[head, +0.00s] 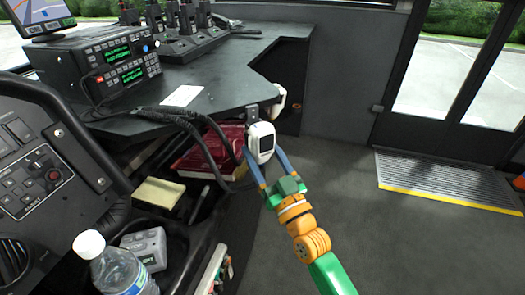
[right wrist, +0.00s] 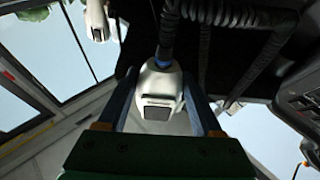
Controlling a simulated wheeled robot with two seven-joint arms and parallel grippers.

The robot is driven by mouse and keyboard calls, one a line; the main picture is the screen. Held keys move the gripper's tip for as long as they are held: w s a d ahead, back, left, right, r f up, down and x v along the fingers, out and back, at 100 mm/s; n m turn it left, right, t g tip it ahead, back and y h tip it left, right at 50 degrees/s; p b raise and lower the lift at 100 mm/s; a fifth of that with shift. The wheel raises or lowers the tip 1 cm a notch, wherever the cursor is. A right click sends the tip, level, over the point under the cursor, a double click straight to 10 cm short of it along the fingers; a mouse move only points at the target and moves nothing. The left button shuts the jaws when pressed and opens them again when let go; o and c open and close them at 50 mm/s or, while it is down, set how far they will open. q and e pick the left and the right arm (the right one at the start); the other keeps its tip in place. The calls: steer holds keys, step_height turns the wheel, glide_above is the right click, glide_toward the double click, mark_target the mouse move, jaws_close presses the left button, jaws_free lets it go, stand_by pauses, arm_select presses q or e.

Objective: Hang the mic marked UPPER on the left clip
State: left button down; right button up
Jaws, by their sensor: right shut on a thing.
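A white mic (head: 261,142) with a dark face is between the fingers of my right gripper (head: 258,160), just below the desk's front corner. It also shows in the right wrist view (right wrist: 160,88), with a black cord at its far end. A grey metal clip (head: 252,113) is on the desk edge directly above this mic. I cannot tell whether the mic is seated on it. A second white mic (head: 280,101) hangs further right along the desk edge; it also shows in the right wrist view (right wrist: 97,20). No label is readable on either mic. My left gripper is out of view.
The dark desk (head: 225,80) carries radio units (head: 118,62), a row of handsets (head: 185,28) and a white card (head: 182,96). Black coiled cords, red books (head: 205,160) and a yellow pad (head: 158,193) lie left of the gripper.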

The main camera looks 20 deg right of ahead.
steer(key=o, duration=1.2)
steer(key=shift+o, duration=0.2)
